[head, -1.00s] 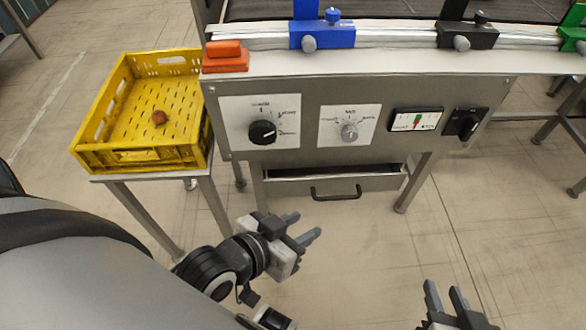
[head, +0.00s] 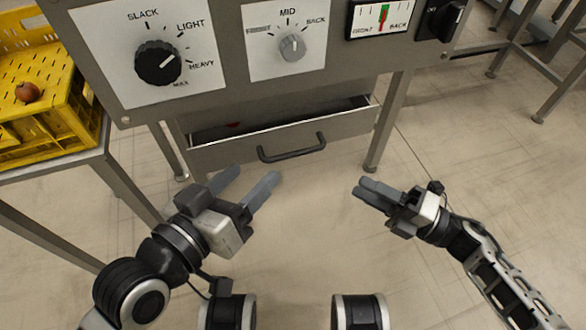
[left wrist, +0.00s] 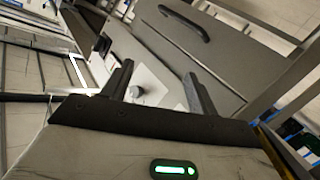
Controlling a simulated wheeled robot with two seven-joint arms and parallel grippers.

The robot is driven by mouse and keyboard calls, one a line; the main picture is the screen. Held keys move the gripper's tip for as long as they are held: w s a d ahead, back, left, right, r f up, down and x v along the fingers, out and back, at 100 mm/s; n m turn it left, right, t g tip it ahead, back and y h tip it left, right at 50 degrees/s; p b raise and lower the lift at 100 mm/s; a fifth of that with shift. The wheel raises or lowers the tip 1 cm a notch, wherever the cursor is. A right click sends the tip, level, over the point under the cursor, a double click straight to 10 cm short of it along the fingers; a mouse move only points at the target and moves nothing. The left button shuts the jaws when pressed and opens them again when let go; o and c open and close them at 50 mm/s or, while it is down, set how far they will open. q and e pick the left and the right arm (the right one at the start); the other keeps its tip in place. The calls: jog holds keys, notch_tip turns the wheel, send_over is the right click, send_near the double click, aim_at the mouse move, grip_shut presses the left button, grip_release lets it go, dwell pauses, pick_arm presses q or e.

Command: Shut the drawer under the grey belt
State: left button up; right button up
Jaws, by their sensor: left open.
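The drawer (head: 225,155) under the grey control panel stands partly open. Its dark inside shows behind the front's top edge. A dark bar handle (head: 292,148) is on its front; the handle also shows in the left wrist view (left wrist: 184,21). My left gripper (head: 253,177) is open and empty, in front of and below the drawer front, left of the handle. It looks apart from the drawer. Its two spread fingers also show in the left wrist view (left wrist: 158,78). My right gripper (head: 376,193) is right of and below the handle, apart from the drawer; its fingers overlap in view.
A yellow crate (head: 60,130) with a round brown item (head: 27,92) stands on a side table at the left. The panel carries a black dial (head: 158,63) and a grey dial (head: 292,46). A table leg (head: 388,120) stands right of the drawer. The floor before it is clear.

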aim_at(293, 152)
jog(key=b+x, duration=0.1)
jog(key=x, duration=1.4)
jog(key=shift+w+a+b, duration=0.1)
jog(key=shift+a+b, duration=0.25)
jog(key=shift+a, duration=0.05)
grip_shut()
